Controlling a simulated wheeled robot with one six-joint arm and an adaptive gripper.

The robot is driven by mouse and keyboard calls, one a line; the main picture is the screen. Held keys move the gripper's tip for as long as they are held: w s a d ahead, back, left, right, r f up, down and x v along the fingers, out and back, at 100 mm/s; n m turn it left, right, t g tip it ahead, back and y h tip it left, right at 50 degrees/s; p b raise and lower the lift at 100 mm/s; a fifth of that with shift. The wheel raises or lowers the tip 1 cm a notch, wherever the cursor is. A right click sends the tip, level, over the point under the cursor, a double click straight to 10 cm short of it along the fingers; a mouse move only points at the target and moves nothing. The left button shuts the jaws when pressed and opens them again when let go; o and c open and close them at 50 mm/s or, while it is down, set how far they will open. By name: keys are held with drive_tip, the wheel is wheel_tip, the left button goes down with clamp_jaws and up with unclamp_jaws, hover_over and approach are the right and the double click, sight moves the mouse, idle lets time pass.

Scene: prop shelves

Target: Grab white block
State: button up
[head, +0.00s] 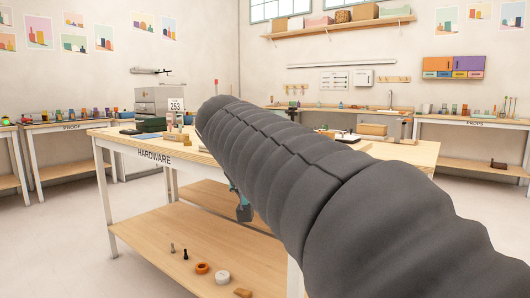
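I see no thing that I can clearly name as a white block. A round white piece with a hole, like a roll or ring (222,277), lies on the lower shelf (190,238) of the HARDWARE table. My thick grey sleeved arm crosses the head view from the lower right to the middle and covers much of the table. What lies behind the arm on the tabletop is hidden too.
Floor is clear at left.

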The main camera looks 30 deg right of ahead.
drive_tip(key=w+d+r+m+g+h+b, duration=0.1)
drive_tip(key=w+d+r+m+h, duration=0.25)
drive_tip(key=d+r, duration=0.25)
drive_tip(key=w+d+r+m+h+b, duration=0.1)
drive_tip(key=w+d+r+m+h, duration=0.3)
drive_tip(key=r, duration=0.3)
drive_tip(key=shift+y, duration=0.65)
drive_tip(key=x, duration=0.9)
drive_tip(key=shift+d+r, duration=0.15)
drive_tip(key=shift+d, duration=0.2)
drive_tip(key=shift+x, duration=2.75)
drive_tip(key=shift+s, duration=0.1)
clamp_jaws()
